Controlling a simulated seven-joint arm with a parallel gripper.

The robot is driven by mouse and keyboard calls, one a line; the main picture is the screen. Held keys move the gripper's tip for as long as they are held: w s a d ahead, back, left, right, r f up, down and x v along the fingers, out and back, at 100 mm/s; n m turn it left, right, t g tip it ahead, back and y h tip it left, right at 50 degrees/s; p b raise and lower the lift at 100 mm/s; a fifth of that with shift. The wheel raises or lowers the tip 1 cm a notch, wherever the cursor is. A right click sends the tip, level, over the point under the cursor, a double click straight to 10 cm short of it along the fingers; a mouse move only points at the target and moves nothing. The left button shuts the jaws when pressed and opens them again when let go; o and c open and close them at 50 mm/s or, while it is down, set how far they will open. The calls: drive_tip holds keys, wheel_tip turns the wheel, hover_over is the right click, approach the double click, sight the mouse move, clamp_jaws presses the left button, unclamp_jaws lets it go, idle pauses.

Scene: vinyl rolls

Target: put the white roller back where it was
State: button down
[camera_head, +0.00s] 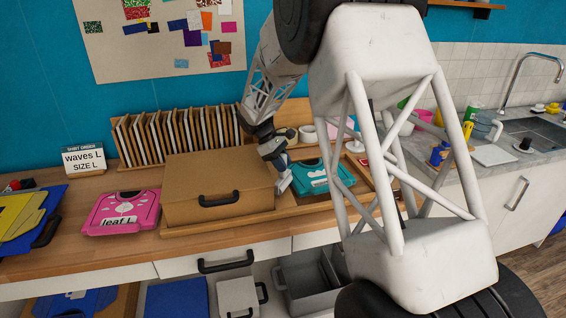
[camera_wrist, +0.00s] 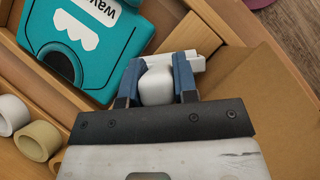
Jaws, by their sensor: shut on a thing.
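My gripper (camera_wrist: 158,78) is shut on the white roller (camera_wrist: 157,88), its blue fingers on either side of a rounded white part. A white bar of the roller lies just past the fingertips. In the head view my gripper (camera_head: 281,178) is low between the brown box and the teal shirt-shaped case. The roller is over or in the wooden tray (camera_wrist: 185,12), beside the teal case (camera_wrist: 90,40) marked with "wav" and a white shape. I cannot tell whether it touches the tray floor.
A brown lidded box (camera_head: 215,185) with a black handle stands left of my gripper. A pink case (camera_head: 121,212) labelled "leaf L" lies farther left. A white roll (camera_wrist: 12,113) and a beige roll (camera_wrist: 38,140) stand near the tray. A rack of panels (camera_head: 180,132) lines the back.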

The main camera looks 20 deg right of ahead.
drive_tip(key=shift+f, duration=0.5)
idle(0.5)
drive_tip(key=c, duration=0.8)
unclamp_jaws()
drive_tip(key=shift+o, duration=0.4)
drive_tip(key=o, duration=0.7)
drive_tip(key=shift+a+r, duration=0.1)
drive_tip(key=shift+a, duration=0.05)
